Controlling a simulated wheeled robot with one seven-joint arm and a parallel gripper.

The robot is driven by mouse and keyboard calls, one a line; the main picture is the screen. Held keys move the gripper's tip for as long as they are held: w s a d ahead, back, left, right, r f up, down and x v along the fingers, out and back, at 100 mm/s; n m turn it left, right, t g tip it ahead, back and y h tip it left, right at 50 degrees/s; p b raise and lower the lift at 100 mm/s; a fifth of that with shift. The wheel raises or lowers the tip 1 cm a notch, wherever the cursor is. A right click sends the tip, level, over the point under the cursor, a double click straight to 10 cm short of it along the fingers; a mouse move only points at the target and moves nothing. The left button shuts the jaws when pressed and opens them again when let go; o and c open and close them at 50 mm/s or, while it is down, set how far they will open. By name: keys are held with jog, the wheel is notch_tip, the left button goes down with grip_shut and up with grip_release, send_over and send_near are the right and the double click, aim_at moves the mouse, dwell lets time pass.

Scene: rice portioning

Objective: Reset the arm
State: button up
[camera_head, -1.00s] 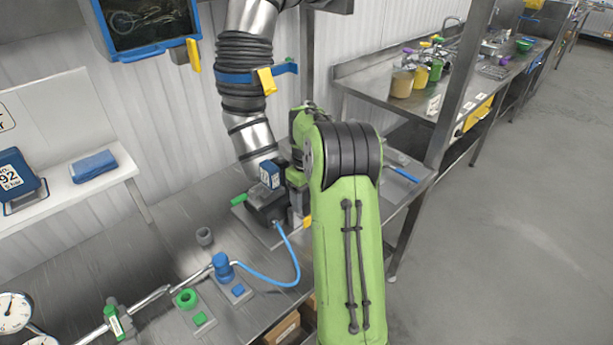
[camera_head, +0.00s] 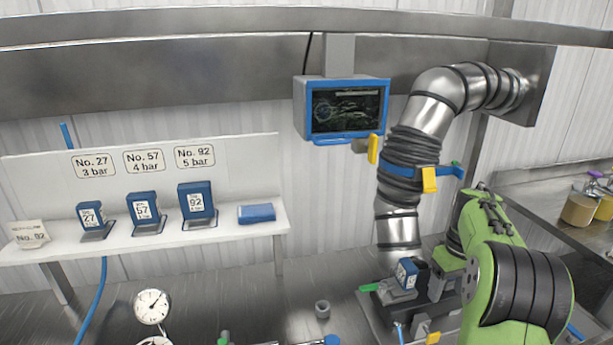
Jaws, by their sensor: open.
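My green arm (camera_head: 488,290) fills the lower right, bent at a joint with black ribs. Just left of the arm, a dark device with a blue block marked 92 (camera_head: 406,273) stands on the bench below a silver duct (camera_head: 398,232). I cannot tell whether anything touches the arm there.
A screen (camera_head: 345,108) hangs above. Gauges (camera_head: 151,306) and a small grey cup (camera_head: 322,309) are on the bench (camera_head: 265,295). Jars (camera_head: 578,209) stand at right.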

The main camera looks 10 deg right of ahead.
jog(key=s+a+r+t+h, duration=0.1)
jog(key=s+a+r, duration=0.35)
jog(key=a, duration=0.35)
jog(key=s+a+r+t, duration=0.1)
jog(key=s+a+r, duration=0.2)
jog(key=a+r, duration=0.35)
jog(key=s+a+f+t+y, duration=0.1)
jog(key=s+a+f+t, duration=0.2)
jog(key=s+a, duration=0.8)
jog(key=s+f, duration=0.1)
jog(key=s, duration=0.2)
jog(key=shift+f+t, duration=0.3)
dwell(1.0)
